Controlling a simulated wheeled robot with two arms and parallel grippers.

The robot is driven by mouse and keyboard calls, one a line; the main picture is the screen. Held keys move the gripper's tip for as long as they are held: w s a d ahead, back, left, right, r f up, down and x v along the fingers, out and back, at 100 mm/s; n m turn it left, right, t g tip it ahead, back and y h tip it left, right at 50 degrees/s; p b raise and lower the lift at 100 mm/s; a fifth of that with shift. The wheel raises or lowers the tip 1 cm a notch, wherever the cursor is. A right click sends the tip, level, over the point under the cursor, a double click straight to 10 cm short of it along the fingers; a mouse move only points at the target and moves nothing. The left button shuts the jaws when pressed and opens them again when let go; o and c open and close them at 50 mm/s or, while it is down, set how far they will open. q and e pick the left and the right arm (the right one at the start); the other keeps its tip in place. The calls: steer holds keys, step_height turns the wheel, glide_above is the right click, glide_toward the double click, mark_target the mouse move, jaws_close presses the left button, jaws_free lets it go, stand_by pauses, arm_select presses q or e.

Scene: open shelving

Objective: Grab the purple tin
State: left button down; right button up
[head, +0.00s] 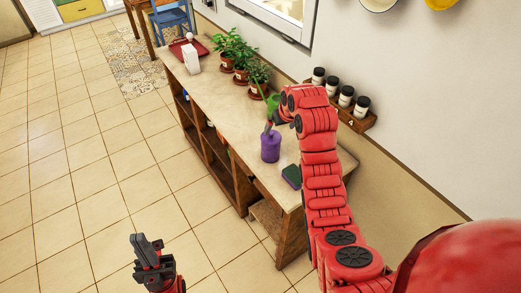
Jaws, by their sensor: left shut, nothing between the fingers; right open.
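The purple tin (270,149) stands upright on the shelf unit's light top, towards its near end. My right arm reaches over the top from the right, and its gripper (269,128) is open at the upper part of the tin. The arm partly hides this gripper, and I cannot tell whether its fingers touch the tin. My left gripper (148,250) is shut and empty, over the tiled floor at the lower left, well apart from the tin.
The shelf unit's top (233,119) also holds a green and dark sponge-like block (292,176), several potted plants (233,52), a white upright box (191,59) and a red tray (201,46). Jars stand on a wall rack (355,123). The floor (90,185) at left is clear.

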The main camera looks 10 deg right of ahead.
steer(key=s, duration=0.1)
steer(key=b, duration=0.8)
glide_above(273, 142)
steer(key=s, duration=0.2)
steer(key=shift+g, duration=0.4)
steer(key=f, duration=0.5)
steer(key=shift+s+d+f, duration=0.15)
steer(key=shift+d, duration=0.05)
steer(key=p, duration=0.2)
steer(key=shift+w+f+p, duration=0.2)
steer(key=shift+p, duration=0.1)
steer(key=p+x, duration=0.2)
steer(key=x, duration=0.2)
steer(key=shift+w+a+f, duration=0.1)
steer(key=shift+w+f, duration=0.15)
steer(key=shift+f, duration=0.1)
steer(key=shift+w+f, duration=0.1)
steer(key=shift+f, duration=0.4)
steer(key=shift+w+f+p, duration=0.15)
steer(key=shift+w+p, duration=0.1)
steer(key=shift+p, duration=0.25)
steer(key=shift+f+p, duration=0.35)
steer(key=shift+w+f+p, duration=0.45)
steer(key=shift+f+p, duration=0.05)
steer(key=shift+f, duration=0.5)
steer(key=shift+x, duration=0.95)
steer(key=shift+w, duration=0.1)
steer(key=shift+c, duration=0.3)
